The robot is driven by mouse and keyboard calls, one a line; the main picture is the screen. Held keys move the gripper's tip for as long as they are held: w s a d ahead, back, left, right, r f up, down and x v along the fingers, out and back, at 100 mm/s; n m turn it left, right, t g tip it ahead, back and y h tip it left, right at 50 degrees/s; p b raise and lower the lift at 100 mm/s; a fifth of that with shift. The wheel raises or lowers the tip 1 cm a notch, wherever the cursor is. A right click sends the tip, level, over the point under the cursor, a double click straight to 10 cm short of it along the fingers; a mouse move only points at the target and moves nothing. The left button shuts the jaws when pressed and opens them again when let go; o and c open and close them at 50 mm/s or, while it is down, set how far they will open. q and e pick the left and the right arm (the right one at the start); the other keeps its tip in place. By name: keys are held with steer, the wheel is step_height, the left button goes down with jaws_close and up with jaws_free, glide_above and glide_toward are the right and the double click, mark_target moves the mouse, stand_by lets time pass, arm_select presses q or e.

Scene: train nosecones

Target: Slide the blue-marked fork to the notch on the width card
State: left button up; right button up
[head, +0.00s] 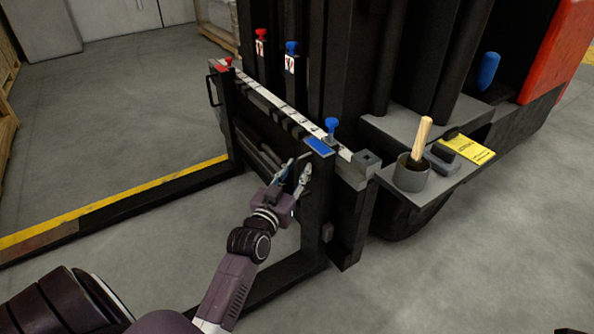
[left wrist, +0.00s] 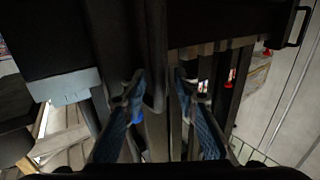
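The blue-marked fork (head: 316,205) hangs upright at the right end of the carriage, with a blue patch (head: 319,146) on top. A blue knob (head: 331,125) stands behind it on the carriage bar. My left gripper (head: 297,168) is at the fork's left side, near its upper part. In the left wrist view the fingers (left wrist: 157,88) are apart, with a dark bar like a handle (left wrist: 157,55) between them; contact cannot be told. A yellow card (head: 470,149) lies on the side shelf, its print too small to read. My right gripper is not visible.
A white marked strip (head: 285,108) runs along the carriage bar. The red-marked fork (head: 226,105) hangs at its left end, with a side handle. A grey cup (head: 411,175) with a wooden-handled tool stands on the shelf. The carriage between the forks has clear room.

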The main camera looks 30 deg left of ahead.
arm_select(q)
steer(key=s+d, duration=0.2)
steer(key=s, duration=0.9)
steer(key=shift+s+d, duration=0.2)
steer(key=shift+s, duration=0.2)
